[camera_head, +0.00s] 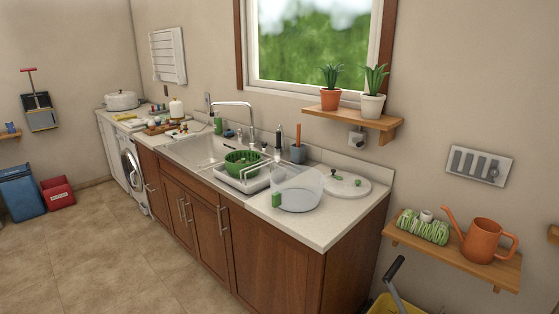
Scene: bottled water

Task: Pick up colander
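A green colander (242,163) with slotted sides sits upright in the white dish rack (222,178) beside the sink. Its lower part is partly hidden by the rack. My gripper does not show in this view, so its place relative to the colander cannot be told.
A clear container (299,190) with a green handle stands close to the rack's right. A white lid (347,184) lies behind it. The counter's front right corner (318,230) is bare. The floor (130,265) before the cabinets is clear.

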